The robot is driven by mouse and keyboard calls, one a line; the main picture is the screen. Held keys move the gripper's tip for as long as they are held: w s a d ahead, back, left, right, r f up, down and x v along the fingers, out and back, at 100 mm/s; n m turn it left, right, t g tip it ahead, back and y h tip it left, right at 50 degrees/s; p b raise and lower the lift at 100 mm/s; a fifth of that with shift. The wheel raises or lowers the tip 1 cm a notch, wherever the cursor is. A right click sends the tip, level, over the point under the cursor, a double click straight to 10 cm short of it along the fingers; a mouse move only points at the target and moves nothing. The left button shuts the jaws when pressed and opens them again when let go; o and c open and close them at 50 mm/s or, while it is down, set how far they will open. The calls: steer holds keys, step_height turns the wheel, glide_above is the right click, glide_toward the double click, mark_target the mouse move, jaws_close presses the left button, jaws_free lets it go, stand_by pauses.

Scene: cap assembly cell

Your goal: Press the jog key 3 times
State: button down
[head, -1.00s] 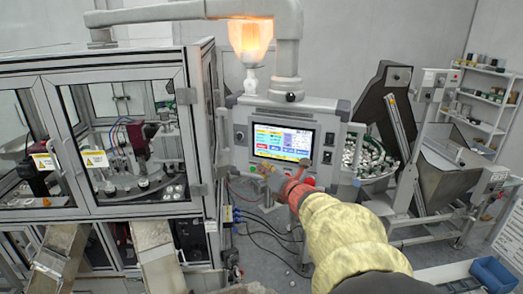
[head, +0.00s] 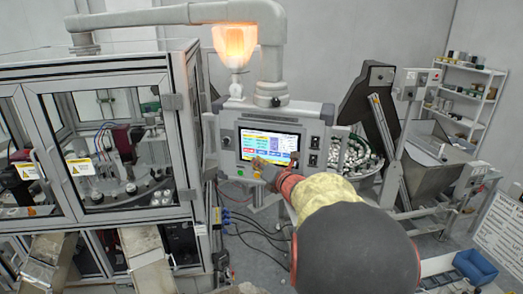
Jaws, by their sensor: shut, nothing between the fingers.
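The control panel (head: 316,124) hangs from the grey overhead arm, with a lit touchscreen (head: 268,140) showing coloured blocks. My gripper (head: 259,164) is shut and empty, at the lower edge of the screen. My arm comes in from the lower right and hides the right part of the panel's lower edge. A jog key cannot be made out by its label at this size. Whether my fingertips touch the panel or stand just off it, I cannot tell.
A glazed machine enclosure (head: 110,150) stands at the left. A glowing orange lamp (head: 235,44) is above the panel. Cables (head: 245,225) run below the panel.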

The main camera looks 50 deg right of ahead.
steer(key=shift+w+d, duration=0.2)
steer(key=shift+d, duration=0.3)
steer(key=shift+w+d, duration=0.2)
steer(key=shift+d, duration=0.3)
steer(key=shift+d+f+b, duration=0.1)
steer(key=shift+b, duration=0.25)
stand_by(0.5)
steer(key=shift+w+d, duration=0.15)
steer(key=shift+d, duration=0.1)
steer(key=shift+w+d+b, duration=0.1)
steer(key=shift+d+b, duration=0.15)
steer(key=shift+b, duration=0.15)
stand_by(0.4)
steer(key=shift+a, duration=0.1)
stand_by(0.3)
steer(key=shift+s+a+b, duration=0.3)
steer(key=shift+a+b, duration=0.25)
steer(key=shift+b, duration=0.05)
